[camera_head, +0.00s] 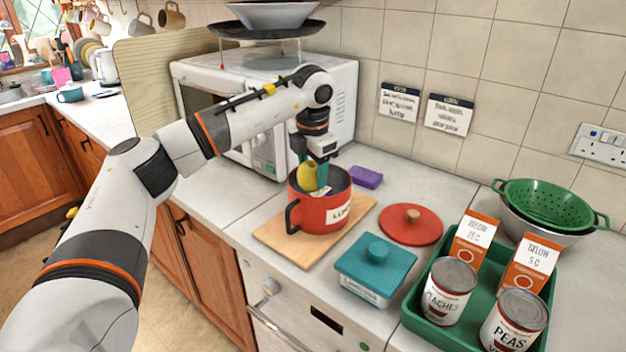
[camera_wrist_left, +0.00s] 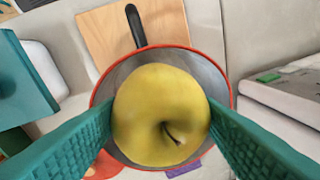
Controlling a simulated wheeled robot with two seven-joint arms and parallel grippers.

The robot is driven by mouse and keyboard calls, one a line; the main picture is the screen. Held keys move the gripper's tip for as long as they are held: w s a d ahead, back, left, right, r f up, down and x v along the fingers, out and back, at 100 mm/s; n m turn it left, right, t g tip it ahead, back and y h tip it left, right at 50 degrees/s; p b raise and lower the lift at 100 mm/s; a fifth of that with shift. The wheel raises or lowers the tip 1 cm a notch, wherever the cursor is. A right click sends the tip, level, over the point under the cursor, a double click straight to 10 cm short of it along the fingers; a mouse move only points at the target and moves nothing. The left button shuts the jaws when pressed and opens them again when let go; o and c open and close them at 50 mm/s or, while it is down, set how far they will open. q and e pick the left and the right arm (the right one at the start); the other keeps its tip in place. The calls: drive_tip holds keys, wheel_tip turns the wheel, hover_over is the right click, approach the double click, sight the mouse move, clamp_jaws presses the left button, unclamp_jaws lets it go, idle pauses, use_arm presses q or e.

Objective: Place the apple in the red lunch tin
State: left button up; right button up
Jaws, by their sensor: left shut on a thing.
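The yellow apple (camera_head: 307,178) is held between the teal fingers of my left gripper (camera_head: 316,172), at the mouth of the red tin (camera_head: 322,214). The tin is pot-shaped, with a black side handle and a white label on its front, only partly readable. In the left wrist view the apple (camera_wrist_left: 160,115) fills the space between both fingers, and the open tin's grey inside and red rim (camera_wrist_left: 195,62) surround it from behind. How deep the apple sits relative to the rim is hard to tell. My right gripper is not in view.
The tin stands on a wooden board (camera_head: 275,245). A red lid (camera_head: 411,226), a purple sponge (camera_head: 366,177) and a teal lidded box (camera_head: 375,268) are close by. A green tray (camera_head: 412,312) holds cans and cartons at right. A microwave (camera_head: 345,100) stands behind, left of the tiled wall.

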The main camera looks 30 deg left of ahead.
sight(312, 180)
use_arm(q)
wheel_tip(312, 180, down, 3)
drive_tip(key=shift+r, duration=0.2)
drive_tip(key=shift+f, duration=0.3)
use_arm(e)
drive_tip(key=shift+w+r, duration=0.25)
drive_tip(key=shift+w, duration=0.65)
